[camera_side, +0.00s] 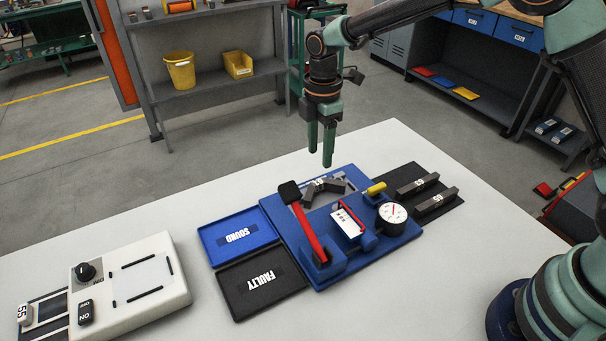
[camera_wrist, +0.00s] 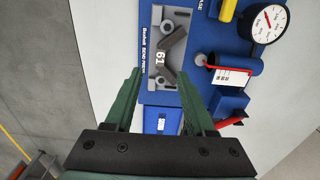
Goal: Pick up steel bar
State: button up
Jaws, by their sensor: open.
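Two grey steel bars lie on a dark mat (camera_side: 452,210) at the right end of the bench, the farther bar (camera_side: 417,184) and the nearer bar (camera_side: 436,201). Each has a small white marking. The bars do not show in the wrist view. My gripper (camera_side: 320,162) points down, open and empty, above the far side of the blue bend press (camera_side: 318,268), to the left of the bars. In the wrist view my gripper (camera_wrist: 160,75) has its fingers apart, with the press's grey V-shaped die (camera_wrist: 170,50) marked 61 beyond them.
The press carries a red lever (camera_side: 308,232), a round dial gauge (camera_side: 392,213) and a yellow handle (camera_side: 376,188). A blue SOUND tray (camera_side: 220,231) and a black FAULTY tray (camera_side: 238,303) lie to its left. A white control box (camera_side: 150,255) stands farther left.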

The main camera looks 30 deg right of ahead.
aim_at(318, 182)
notch_tip(318, 182, down, 8)
jog(key=shift+f, duration=0.1)
grip_shut()
dwell(0.5)
dwell(1.3)
